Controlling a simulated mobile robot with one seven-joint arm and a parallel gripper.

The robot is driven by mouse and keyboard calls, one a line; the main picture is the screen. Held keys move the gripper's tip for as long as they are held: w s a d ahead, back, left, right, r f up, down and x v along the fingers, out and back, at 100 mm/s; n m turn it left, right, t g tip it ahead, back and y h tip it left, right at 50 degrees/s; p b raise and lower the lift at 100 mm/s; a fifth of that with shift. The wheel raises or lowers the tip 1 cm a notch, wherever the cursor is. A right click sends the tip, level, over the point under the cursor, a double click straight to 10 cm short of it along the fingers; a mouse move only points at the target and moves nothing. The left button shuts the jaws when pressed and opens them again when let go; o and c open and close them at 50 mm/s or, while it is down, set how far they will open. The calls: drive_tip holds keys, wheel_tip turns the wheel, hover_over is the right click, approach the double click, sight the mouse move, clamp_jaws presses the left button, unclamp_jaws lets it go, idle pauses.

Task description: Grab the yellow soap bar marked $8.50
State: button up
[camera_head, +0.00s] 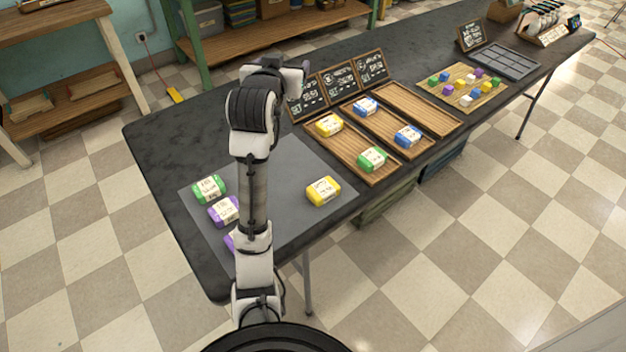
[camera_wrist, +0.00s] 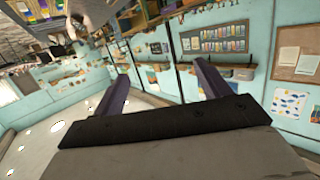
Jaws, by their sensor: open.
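Two yellow soap bars with white labels show in the head view. One yellow bar (camera_head: 323,191) lies on the grey mat (camera_head: 290,165), right of my arm. The other yellow bar (camera_head: 329,125) sits in the left wooden tray (camera_head: 349,149), near its back end. The prices on both labels are too small to read. My gripper (camera_wrist: 160,92) is open and empty in the wrist view, its two fingers spread apart and facing the room's wall. No soap shows in that view. In the head view my arm rises over the mat, and I cannot make out the fingers.
Green (camera_head: 209,188) and purple (camera_head: 224,211) bars lie on the mat left of my arm; another purple bar is partly hidden. A green bar (camera_head: 372,158) and blue bars (camera_head: 407,135) lie in trays. Chalkboard signs (camera_head: 340,79) stand behind. The black table (camera_head: 160,150) is bare at left.

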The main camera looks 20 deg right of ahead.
drive_tip(key=s+d+f+m+g+h, duration=0.1)
drive_tip(key=d+f+m+g, duration=0.15)
drive_tip(key=d, duration=0.45)
drive_tip(key=m+g+y, duration=0.6)
drive_tip(key=g+y, duration=0.2)
drive_tip(key=g, duration=0.4)
hover_over(323, 188)
drive_tip(key=shift+t, duration=0.25)
drive_tip(key=f, duration=1.4)
drive_tip(key=a+f, duration=0.1)
drive_tip(key=f, duration=0.6)
drive_tip(key=shift+w+f, duration=0.1)
drive_tip(key=shift+f, duration=0.05)
drive_tip(key=shift+d+f+p, duration=0.2)
drive_tip(key=shift+f+p, duration=0.2)
drive_tip(key=shift+f, duration=0.55)
drive_tip(key=shift+d+f+p, duration=0.15)
drive_tip(key=shift+f+p, duration=0.3)
drive_tip(key=shift+f, duration=0.5)
drive_tip(key=shift+d+f+p, duration=0.2)
drive_tip(key=shift+f+p, duration=0.2)
drive_tip(key=shift+f, duration=0.55)
drive_tip(key=c, duration=1.1)
